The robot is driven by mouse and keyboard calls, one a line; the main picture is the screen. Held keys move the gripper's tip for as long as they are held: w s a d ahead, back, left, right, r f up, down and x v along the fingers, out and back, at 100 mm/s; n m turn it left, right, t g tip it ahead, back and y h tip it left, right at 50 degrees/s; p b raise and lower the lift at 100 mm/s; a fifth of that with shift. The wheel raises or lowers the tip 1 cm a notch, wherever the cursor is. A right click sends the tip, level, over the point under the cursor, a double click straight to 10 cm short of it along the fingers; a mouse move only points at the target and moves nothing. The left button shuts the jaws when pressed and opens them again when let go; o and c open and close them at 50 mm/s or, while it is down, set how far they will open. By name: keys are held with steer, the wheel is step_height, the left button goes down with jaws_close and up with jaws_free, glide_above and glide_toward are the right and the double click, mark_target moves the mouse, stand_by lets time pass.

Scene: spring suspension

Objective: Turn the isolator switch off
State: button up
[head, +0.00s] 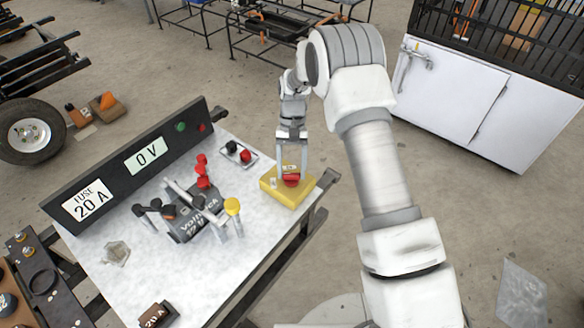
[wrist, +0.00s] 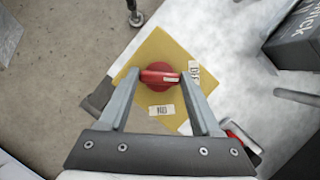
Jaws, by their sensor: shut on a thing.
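The isolator switch is a yellow box (head: 273,187) with a round red knob at the right end of the white table. In the wrist view its yellow plate (wrist: 150,55) carries the red knob (wrist: 158,86) with a raised bar handle. The bar lies crosswise in that view, its right end with a pale mark toward the label that appears to read OFF (wrist: 194,72). The ON label (wrist: 160,110) is below the knob. My gripper (head: 291,177) points down over the box. In the wrist view my gripper (wrist: 159,76) is shut on the red handle, one finger at each end.
A battery (head: 196,217) with clamps and cables stands mid-table. A black panel (head: 130,160) reading 0 V and FUSE 20 A runs along the back. A small plate with black and red terminals (head: 238,152) sits left of the switch.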

steer(key=shift+n+h, duration=0.3)
steer(key=shift+n, duration=0.5)
steer(key=o, duration=1.4)
steer(key=shift+a+r, duration=0.1)
steer(key=p+v, duration=0.2)
steer(key=v, duration=1.5)
steer(key=shift+a+r+p, duration=0.1)
steer(key=shift+r+p, duration=0.05)
steer(key=shift+p, duration=0.2)
